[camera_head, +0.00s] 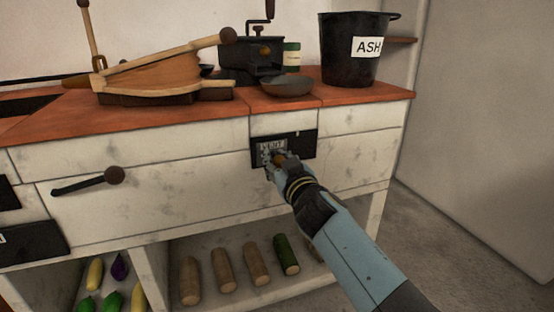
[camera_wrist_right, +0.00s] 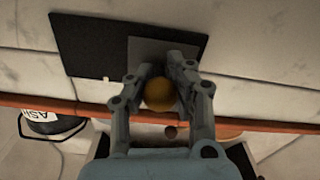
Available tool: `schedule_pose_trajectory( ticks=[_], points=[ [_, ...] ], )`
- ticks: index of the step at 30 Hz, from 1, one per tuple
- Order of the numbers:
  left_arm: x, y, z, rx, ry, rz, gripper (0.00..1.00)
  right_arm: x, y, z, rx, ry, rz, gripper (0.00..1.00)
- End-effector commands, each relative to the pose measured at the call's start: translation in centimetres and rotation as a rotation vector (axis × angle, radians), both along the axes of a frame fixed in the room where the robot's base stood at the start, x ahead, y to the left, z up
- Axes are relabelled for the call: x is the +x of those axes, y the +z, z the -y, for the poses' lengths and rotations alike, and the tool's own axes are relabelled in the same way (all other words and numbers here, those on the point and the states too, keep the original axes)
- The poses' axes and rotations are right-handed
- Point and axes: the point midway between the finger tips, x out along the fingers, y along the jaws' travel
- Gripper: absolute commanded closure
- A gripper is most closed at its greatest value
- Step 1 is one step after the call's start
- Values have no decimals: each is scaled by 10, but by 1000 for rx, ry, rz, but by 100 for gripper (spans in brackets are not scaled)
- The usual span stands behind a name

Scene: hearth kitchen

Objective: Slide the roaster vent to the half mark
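The roaster vent is a black plate (camera_head: 301,147) set in the white counter front. A grey slide plate (camera_head: 270,147) with lettering covers its left part. In the right wrist view, the black plate (camera_wrist_right: 85,45) spreads left of the grey slide plate (camera_wrist_right: 150,50), in a turned view. A round brass knob (camera_wrist_right: 160,94) sits between the fingers of my right gripper (camera_wrist_right: 165,75), which appear to touch it on both sides. In the head view, my right gripper (camera_head: 278,163) is at the slide plate and partly hides it. My left gripper is not in view.
On the red counter top stand a wooden bellows (camera_head: 160,75), a dark grinder (camera_head: 250,60), a dark bowl (camera_head: 287,86) and a black ASH bucket (camera_head: 345,65). A dark handle (camera_head: 85,184) juts out on the left. Logs (camera_head: 224,270) and vegetables lie on the shelf below.

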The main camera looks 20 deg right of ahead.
Motion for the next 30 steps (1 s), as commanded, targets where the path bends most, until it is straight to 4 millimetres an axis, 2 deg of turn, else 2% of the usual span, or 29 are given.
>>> schedule_pose_trajectory(
  ticks=[11, 18, 27, 28, 30],
  points=[
    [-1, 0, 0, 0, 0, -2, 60, 0, 0, 0, 0, 0, 0, 100],
    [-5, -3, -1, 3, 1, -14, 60, 1, 1, 28, -2, 1, 1, 100],
    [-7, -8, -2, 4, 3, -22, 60, 1, -1, 30, 0, 0, 0, 100],
    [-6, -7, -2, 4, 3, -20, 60, 1, -1, 30, 0, 0, 0, 82],
    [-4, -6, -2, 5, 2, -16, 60, 1, -1, 30, 0, 0, -1, 73]
  ],
)
